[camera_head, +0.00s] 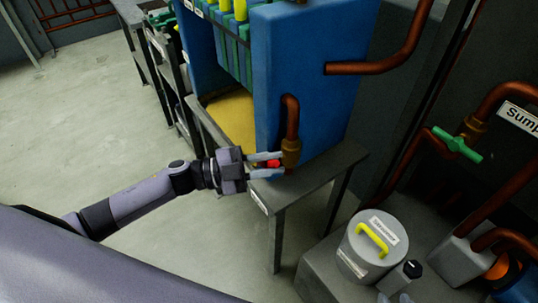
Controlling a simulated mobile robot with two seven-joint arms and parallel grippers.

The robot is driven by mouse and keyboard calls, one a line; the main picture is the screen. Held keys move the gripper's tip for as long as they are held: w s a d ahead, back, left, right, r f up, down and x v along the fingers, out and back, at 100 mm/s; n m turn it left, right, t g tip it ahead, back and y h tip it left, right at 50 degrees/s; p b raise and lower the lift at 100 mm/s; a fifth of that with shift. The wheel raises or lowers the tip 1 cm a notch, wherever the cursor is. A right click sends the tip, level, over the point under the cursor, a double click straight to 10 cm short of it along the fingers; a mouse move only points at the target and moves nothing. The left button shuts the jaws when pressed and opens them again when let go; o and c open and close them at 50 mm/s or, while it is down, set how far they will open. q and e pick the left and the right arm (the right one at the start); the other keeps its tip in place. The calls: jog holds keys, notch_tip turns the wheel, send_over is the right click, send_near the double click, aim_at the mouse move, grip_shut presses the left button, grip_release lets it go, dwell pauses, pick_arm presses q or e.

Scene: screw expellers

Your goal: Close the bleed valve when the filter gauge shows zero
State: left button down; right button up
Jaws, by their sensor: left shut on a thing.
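The bleed valve appears to be the brass fitting (291,152) at the lower end of a short copper pipe on the blue filter housing (310,75). Its small red handle (273,164) sits between the fingers of my left gripper (268,165), which is shut on it. The fingers partly hide the handle, so its exact angle is unclear. No filter gauge face is visible.
A green-handled valve (457,145) is on copper piping near a "Sump" sign (522,115). The floor (90,130) at left is clear.

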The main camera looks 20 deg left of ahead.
pick_arm(q)
jog(key=shift+r+m+y+p, duration=0.15)
jog(key=shift+m+y+p, duration=0.15)
jog(key=shift+m+p, duration=0.45)
jog(key=m+y+p, duration=0.1)
jog(key=m+p, duration=0.1)
jog(key=m, duration=0.1)
jog(key=shift+g+y, duration=0.3)
jog(key=shift+g, duration=0.1)
jog(key=shift+f+m+y+p, duration=0.25)
jog(key=shift+m+y+p, duration=0.25)
jog(key=shift+m+p, duration=0.4)
jog(key=shift+f+m+y+p, duration=0.15)
jog(key=shift+m+y+p, duration=0.15)
jog(key=shift+p, duration=0.15)
pick_arm(e)
jog(key=r, duration=0.1)
jog(key=d+r, duration=0.1)
jog(key=s+r, duration=0.1)
jog(key=r, duration=0.1)
jog(key=shift+d, duration=0.15)
jog(key=shift+w+r, duration=0.1)
jog(key=shift+r, duration=0.05)
pick_arm(q)
jog(key=c, duration=1.1)
grip_release()
jog(key=shift+f, duration=0.1)
jog(key=shift+o, duration=0.2)
